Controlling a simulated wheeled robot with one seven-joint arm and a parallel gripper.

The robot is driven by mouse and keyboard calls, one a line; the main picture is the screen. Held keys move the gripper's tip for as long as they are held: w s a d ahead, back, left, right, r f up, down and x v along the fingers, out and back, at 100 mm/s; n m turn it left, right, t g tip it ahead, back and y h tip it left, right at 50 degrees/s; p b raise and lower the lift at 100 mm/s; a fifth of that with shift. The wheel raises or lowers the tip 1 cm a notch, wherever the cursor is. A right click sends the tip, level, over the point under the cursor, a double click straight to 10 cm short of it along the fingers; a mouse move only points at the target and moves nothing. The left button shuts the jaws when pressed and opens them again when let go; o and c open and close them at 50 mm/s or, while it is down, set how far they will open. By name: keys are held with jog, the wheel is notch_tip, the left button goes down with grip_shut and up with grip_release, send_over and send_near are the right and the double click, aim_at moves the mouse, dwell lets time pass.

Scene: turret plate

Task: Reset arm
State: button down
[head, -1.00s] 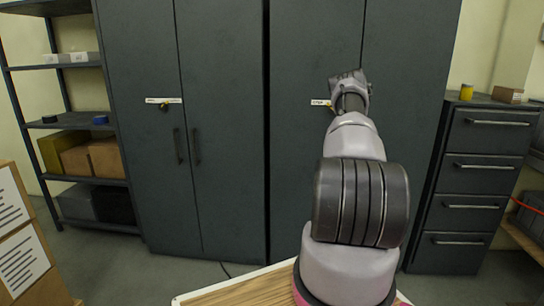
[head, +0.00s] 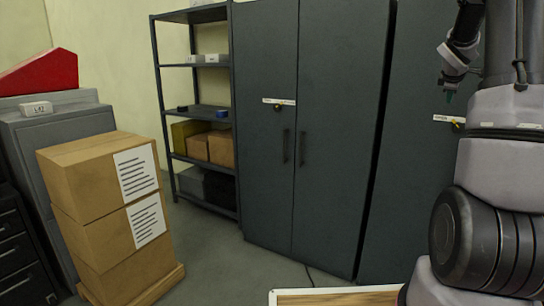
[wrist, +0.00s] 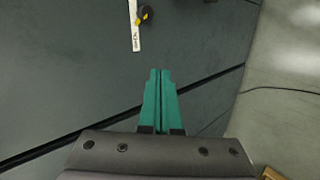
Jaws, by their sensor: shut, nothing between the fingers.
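My gripper (head: 448,97) shows small at the upper right of the head view, at the end of my raised and folded arm, with its tip pointing down. In the wrist view its two green fingers (wrist: 159,100) lie side by side with no object between them; it is shut and empty. In the head view it is in front of a dark grey cabinet (head: 410,190), a little above that cabinet's white label (head: 447,120). The label also shows in the wrist view (wrist: 134,35), beside a black and yellow lock (wrist: 145,15).
A second cabinet (head: 270,190) with shut doors stands in the middle. An open shelf (head: 193,66) with boxes is left of it. Stacked cardboard boxes (head: 95,205) stand at the left on a pallet. Grey floor (head: 215,255) is clear between boxes and cabinets.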

jog(key=s+a+r+m+y, duration=0.2)
jog(key=s+a+r+m, duration=0.15)
jog(key=s+a, duration=0.6)
jog(key=s+a+r+m+y, duration=0.25)
jog(key=s+a+m, duration=0.35)
jog(key=a, duration=0.7)
jog(key=s+a+f+m+y, duration=0.1)
jog(key=s+a+m+y, duration=0.1)
jog(key=s+a, duration=0.6)
jog(key=s+a+f+m+g+y, duration=0.1)
jog(key=s+a+f+m+y, duration=0.1)
jog(key=s+a, duration=0.5)
jog(key=s, duration=0.4)
jog(key=shift+a+m, duration=0.35)
